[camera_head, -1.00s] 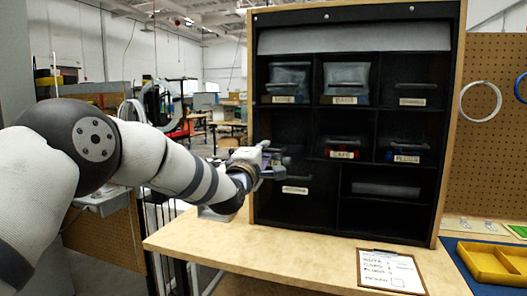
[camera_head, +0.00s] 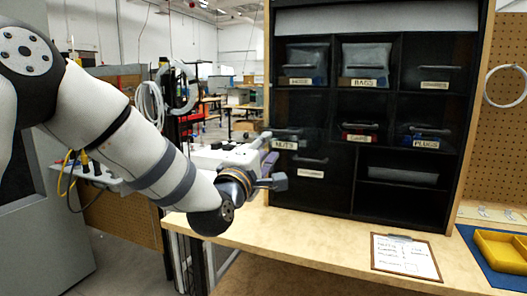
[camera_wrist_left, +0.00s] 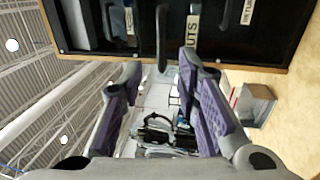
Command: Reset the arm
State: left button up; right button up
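My left gripper (camera_head: 273,163) is in front of the black cabinet's left side, near the drawer labelled NUTS (camera_head: 285,145). In the left wrist view my left gripper (camera_wrist_left: 160,68) has its two purple-padded fingers spread apart with nothing between them. The NUTS drawer's dark handle (camera_wrist_left: 161,38) shows beyond the fingertips, and I see a gap between them. My left arm (camera_head: 125,140) reaches in from the left, bent at the wrist. My right gripper is in neither view.
The black cabinet (camera_head: 345,103) stands on a wooden table (camera_head: 300,235) and has labelled bins. A clipboard (camera_head: 406,258) lies in front, and a yellow tray (camera_head: 503,250) sits on a blue mat at the right. Grey boxes with cables (camera_head: 88,172) are behind my arm.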

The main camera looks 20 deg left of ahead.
pick_arm(q)
jog(key=shift+s+f, duration=0.1)
jog(key=shift+s, duration=0.6)
